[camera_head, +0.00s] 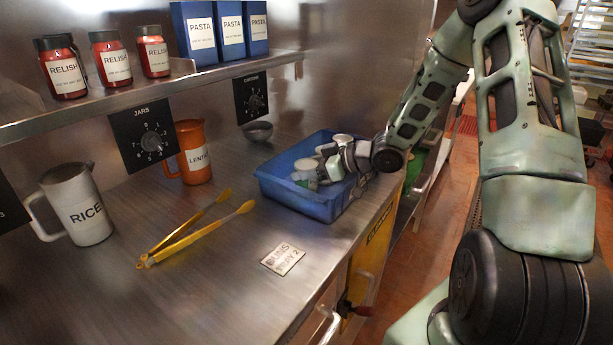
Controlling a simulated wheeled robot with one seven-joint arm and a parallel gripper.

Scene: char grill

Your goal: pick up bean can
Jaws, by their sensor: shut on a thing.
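Several pale cans (305,165) sit in a blue tray (300,200) on the steel counter. Their labels are too small to read, so I cannot tell by label which is the bean can. My gripper (328,160) reaches into the tray from the right, low among the cans. It is shut on one pale can (334,169), partly hidden by the fingers. I cannot tell whether this can is lifted off the tray floor. Another pale round top (343,138) shows just behind the gripper.
Yellow tongs (195,233), a label plate (283,259) and a white RICE jug (77,205) are on the counter. An orange LENTIL jug (194,152) and small bowl (258,131) stand near the wall. A shelf (185,72) above holds relish jars and pasta boxes.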

